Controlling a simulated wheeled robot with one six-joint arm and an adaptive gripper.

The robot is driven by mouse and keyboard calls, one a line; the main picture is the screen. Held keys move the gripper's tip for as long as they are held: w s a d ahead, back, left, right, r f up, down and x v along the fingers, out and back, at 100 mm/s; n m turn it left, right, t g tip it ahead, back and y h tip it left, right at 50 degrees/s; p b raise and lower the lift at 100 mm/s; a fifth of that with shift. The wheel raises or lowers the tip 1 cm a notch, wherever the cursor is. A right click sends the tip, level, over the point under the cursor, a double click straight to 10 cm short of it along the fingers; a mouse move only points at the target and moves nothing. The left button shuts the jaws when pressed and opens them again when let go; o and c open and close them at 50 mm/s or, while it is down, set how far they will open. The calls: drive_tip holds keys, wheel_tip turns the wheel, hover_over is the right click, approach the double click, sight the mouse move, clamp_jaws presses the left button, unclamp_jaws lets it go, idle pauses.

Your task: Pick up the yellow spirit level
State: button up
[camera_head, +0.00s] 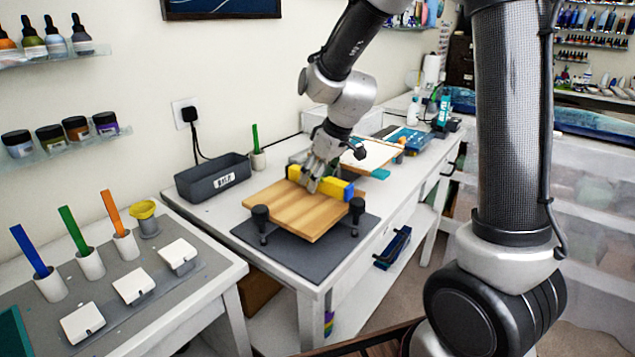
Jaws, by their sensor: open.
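The yellow spirit level (333,186) is a long bar with blue at its right end. It lies across the far part of a wooden board (291,211). My gripper (313,184) reaches down from above at the middle of the level, with its fingers around or just beside it. The fingers hide part of the level, and I cannot tell whether they touch it. My gripper is open.
The board rests on black-knobbed supports (357,207) over a dark grey mat (277,253). A dark grey bin (213,178) stands to the left. A framed panel (371,155) lies behind. Small white boxes (133,286) and coloured sticks occupy the left table.

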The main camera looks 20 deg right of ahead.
drive_tip(key=shift+c, duration=0.4)
clamp_jaws()
